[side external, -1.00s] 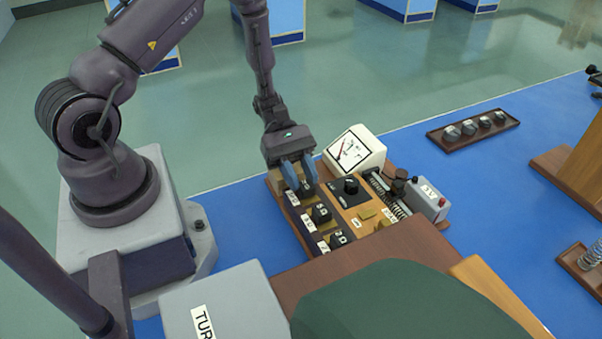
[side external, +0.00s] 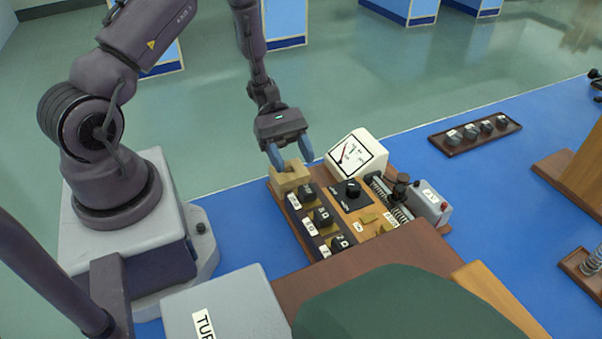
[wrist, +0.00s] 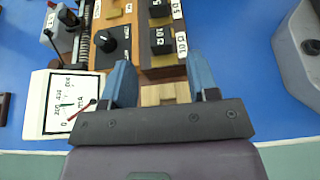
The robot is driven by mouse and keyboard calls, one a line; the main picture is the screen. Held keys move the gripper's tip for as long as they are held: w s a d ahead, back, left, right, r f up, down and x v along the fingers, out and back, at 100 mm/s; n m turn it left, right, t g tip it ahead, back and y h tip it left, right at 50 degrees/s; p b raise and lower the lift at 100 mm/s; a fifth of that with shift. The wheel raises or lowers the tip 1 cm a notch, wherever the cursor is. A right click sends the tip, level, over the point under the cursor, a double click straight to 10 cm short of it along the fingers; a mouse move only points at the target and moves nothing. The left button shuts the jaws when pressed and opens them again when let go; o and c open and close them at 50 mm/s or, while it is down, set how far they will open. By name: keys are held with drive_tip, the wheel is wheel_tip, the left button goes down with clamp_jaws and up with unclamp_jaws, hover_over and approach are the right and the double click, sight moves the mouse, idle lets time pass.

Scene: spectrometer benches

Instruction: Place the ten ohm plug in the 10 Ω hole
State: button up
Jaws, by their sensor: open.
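My gripper (side external: 294,163) is open above the back end of the resistance row, its blue fingers apart. A black plug marked 10 Ω (wrist: 160,40) stands beside the white 10 Ω label (wrist: 181,45) in the wrist view. In the side view this plug (side external: 308,193) is the rearmost of the row, just in front of my fingers and apart from them. Its hole is hidden beneath it, and I cannot tell how deep it sits. A pale wooden block (side external: 289,177) lies at the end of the row, below and between my fingers.
More black plugs (side external: 321,216) stand in the same row. A white meter (side external: 356,156), a black knob (side external: 352,188) and a rheostat (side external: 392,200) are close on the right. A tray of knobs (side external: 474,132) lies farther right on the blue bench.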

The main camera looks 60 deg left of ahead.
drive_tip(key=v, duration=0.7)
drive_tip(key=s+d+r+m+t+y, duration=0.2)
drive_tip(key=s+d+r+m+y, duration=0.1)
drive_tip(key=r+m, duration=0.3)
drive_tip(key=s+d+r+m+t+y, duration=0.1)
drive_tip(key=s+d+r+m+y, duration=0.3)
drive_tip(key=r, duration=0.5)
drive_tip(key=s+d+r+m+t+y, duration=0.2)
drive_tip(key=s+d+r+m+y, duration=0.1)
drive_tip(key=r+m+y, duration=0.3)
wheel_tip(320, 180, up, 3)
drive_tip(key=shift+s+d+f+m+t, duration=0.1)
drive_tip(key=shift+s+d+m+t, duration=0.15)
drive_tip(key=shift+m, duration=0.75)
